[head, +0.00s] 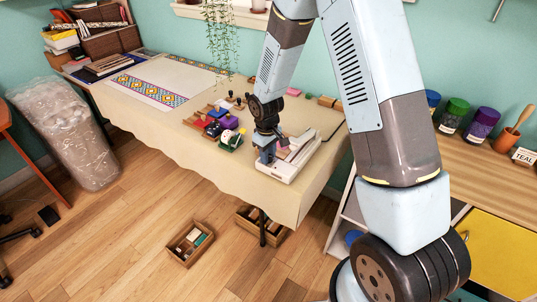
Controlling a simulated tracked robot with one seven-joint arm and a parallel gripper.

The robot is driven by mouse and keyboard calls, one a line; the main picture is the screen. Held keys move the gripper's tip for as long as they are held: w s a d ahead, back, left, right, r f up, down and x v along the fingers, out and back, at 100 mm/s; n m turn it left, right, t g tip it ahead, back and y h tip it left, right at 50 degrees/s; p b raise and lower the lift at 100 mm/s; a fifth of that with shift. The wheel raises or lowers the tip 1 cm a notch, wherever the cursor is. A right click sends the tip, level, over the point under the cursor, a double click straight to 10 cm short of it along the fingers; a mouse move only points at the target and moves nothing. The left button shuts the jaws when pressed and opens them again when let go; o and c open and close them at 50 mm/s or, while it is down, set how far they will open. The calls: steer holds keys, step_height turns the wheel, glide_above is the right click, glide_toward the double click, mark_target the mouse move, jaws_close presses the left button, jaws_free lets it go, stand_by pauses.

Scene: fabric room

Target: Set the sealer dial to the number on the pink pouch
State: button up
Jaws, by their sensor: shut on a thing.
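The sealer (291,169), a long pale machine, lies near the front right corner of the cloth-covered table. My gripper (266,160) points down at the sealer's left end and is shut on what appears to be its dial. The dial itself is hidden by the gripper at this size. A small pink thing (293,92) lies at the back of the table beside my arm. I cannot tell if it is the pink pouch, and no number is readable on it. A pinkish patch also shows beside the gripper, at the sealer.
Several small coloured blocks and stamps (222,124) stand on the table left of the sealer. A patterned cloth (160,85) lies farther left. Paint jars (454,114) stand on the right-hand counter. An open wooden box (190,243) sits on the floor in front.

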steer(key=shift+w+a+m, duration=0.1)
steer(key=shift+w+m, duration=0.05)
steer(key=shift+m, duration=1.55)
steer(key=o, duration=1)
steer(key=shift+o, duration=0.2)
step_height(320, 180, up, 14)
steer(key=shift+s+a+f, duration=0.15)
steer(key=shift+s+a, duration=0.05)
